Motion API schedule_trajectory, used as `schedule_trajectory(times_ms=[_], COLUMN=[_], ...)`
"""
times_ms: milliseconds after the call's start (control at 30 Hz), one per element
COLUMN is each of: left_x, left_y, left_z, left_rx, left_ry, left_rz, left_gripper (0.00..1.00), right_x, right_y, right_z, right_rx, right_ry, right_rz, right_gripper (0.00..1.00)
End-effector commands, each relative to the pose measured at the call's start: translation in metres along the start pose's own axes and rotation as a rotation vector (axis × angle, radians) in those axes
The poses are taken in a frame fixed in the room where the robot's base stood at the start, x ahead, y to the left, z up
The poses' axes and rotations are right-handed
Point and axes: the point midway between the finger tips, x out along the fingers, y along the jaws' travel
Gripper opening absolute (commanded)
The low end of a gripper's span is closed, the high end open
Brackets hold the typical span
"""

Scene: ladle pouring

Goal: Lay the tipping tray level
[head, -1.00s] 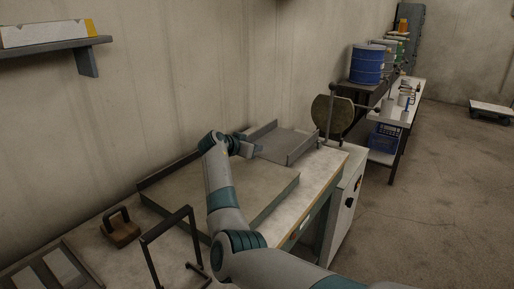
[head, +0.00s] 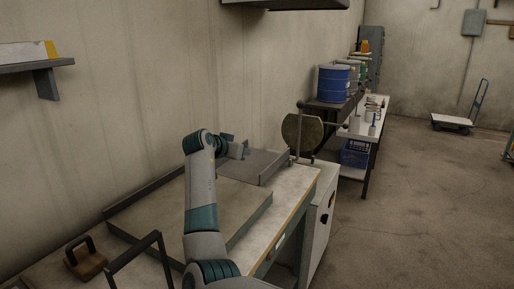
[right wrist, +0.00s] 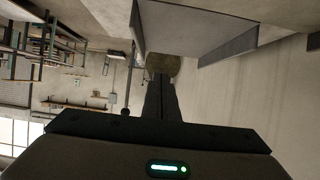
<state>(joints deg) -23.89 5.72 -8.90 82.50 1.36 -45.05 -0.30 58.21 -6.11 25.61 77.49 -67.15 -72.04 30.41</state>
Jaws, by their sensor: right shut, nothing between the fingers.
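The tipping tray (head: 262,160) is a grey metal tray with raised side walls, at the far end of the bench. It also shows in the right wrist view, where its pale floor lies between two grey walls (right wrist: 232,46). I cannot tell its exact tilt. My right gripper (head: 246,150) reaches in at the tray's left side in the head view, partly hidden behind my arm. In the right wrist view its dark fingers (right wrist: 160,82) are together with nothing between them. I cannot tell whether they touch the tray. My left gripper is out of view.
A bench (head: 289,200) with a raised flat slab (head: 165,222) runs along the wall. A wooden block with a handle (head: 84,264) and a dark frame (head: 135,250) stand at the near end. A round plate (head: 300,133) stands behind the tray.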

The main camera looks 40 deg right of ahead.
Motion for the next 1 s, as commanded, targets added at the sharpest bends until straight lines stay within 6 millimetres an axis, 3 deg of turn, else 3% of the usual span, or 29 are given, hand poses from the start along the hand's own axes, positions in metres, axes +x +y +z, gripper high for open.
schedule_trajectory(times_ms=[200, 400, 1000], left_x=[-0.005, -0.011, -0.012], left_y=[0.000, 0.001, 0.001], left_z=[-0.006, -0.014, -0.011], left_rx=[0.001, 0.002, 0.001], left_ry=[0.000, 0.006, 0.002], left_rz=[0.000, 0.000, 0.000], left_gripper=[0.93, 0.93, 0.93], right_x=[-0.004, -0.007, -0.008], right_y=[0.032, 0.047, 0.050], right_z=[-0.018, -0.027, -0.029], right_rx=[0.003, 0.000, -0.001], right_ry=[0.001, 0.000, 0.000], right_rz=[0.001, 0.001, 0.001], right_gripper=[0.00, 0.00, 0.00])
